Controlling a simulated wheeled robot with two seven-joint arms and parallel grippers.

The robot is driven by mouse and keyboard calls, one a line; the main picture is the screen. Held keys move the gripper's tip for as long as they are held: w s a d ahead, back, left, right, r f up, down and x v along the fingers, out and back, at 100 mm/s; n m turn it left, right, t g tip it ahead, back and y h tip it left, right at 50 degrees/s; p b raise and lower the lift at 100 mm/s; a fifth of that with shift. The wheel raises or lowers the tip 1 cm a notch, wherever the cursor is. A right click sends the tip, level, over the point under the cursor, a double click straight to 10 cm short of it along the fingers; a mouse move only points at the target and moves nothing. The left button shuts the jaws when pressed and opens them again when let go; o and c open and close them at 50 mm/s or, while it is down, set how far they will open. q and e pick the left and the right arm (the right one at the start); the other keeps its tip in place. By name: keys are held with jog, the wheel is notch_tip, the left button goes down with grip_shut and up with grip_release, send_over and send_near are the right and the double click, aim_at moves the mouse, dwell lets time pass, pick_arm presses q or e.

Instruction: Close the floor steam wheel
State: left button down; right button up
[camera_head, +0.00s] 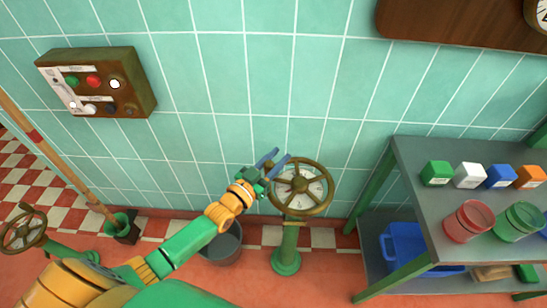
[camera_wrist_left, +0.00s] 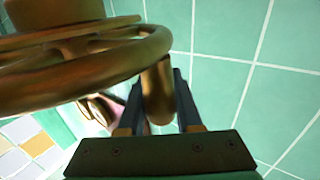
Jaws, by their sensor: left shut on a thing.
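The floor steam wheel (camera_head: 327,187) is a brass handwheel on a green pedestal (camera_head: 289,245), with a pale dial behind its spokes. My left gripper (camera_head: 276,160) reaches it from the left, at the upper left of its rim. In the left wrist view the wheel's rim (camera_wrist_left: 85,75) fills the upper left. There a brass handle peg (camera_wrist_left: 158,92) stands between the two dark fingers, and my left gripper is shut on it. My right gripper is in neither view.
Another brass handwheel (camera_head: 22,230) stands at the far left. A grey bucket (camera_head: 223,245) is on the floor behind my left arm. A control box (camera_head: 97,82) hangs on the tiled wall. A shelf table (camera_head: 412,160) with colored blocks and jars stands at right.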

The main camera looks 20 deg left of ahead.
pick_arm(q)
jog(key=shift+s+d+f, duration=0.1)
jog(key=shift+d+f, duration=0.05)
jog(key=shift+d, duration=0.15)
jog(key=c, duration=0.8)
grip_release()
jog(key=shift+d, duration=0.15)
jog(key=shift+o, duration=1)
jog(key=shift+w+d, duration=0.2)
jog(key=shift+d, duration=0.25)
jog(key=shift+a, duration=0.2)
jog(key=shift+s, duration=0.1)
jog(key=p+v, duration=0.1)
jog(key=v, duration=0.6)
